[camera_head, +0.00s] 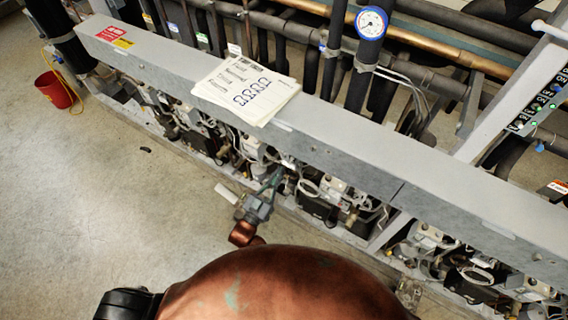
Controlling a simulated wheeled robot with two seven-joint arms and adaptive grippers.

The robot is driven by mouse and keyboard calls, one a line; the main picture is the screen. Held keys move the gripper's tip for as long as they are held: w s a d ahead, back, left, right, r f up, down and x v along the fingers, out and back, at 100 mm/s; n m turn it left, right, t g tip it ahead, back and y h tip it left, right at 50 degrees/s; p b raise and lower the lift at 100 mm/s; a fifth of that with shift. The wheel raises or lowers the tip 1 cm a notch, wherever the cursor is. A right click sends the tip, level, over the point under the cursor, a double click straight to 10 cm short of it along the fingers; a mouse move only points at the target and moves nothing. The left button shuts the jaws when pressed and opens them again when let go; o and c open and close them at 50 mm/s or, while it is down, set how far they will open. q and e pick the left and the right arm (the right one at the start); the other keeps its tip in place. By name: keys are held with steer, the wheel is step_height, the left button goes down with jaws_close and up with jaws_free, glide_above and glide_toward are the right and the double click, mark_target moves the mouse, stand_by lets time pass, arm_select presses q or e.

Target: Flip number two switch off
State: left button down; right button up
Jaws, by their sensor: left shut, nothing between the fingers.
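A narrow switch panel (548,98) is at the right edge, on a light grey upright. It carries a column of small dark switches with white labels and several lit green and blue lamps. The labels are too small to read, so I cannot tell which switch is number two or how it is set.
A long grey beam (345,160) crosses the view, with a paper stack (245,90) on it. A copper-coloured rounded body (290,285) fills the bottom middle. A dial gauge (371,23) is at the top. A red bucket (57,90) stands on open floor at left.

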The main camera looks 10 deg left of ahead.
arm_select(q)
steer(key=shift+s+a+f+b, duration=0.15)
steer(key=shift+s+a+f, duration=0.15)
steer(key=shift+s+f, duration=0.3)
steer(key=shift+s+a+f+b, duration=0.1)
steer(key=shift+s+a+f, duration=0.15)
steer(key=shift+s+f, duration=0.35)
steer(key=shift+s+a+f+b, duration=0.15)
steer(key=shift+s+a+f, duration=0.2)
steer(key=shift+s, duration=0.4)
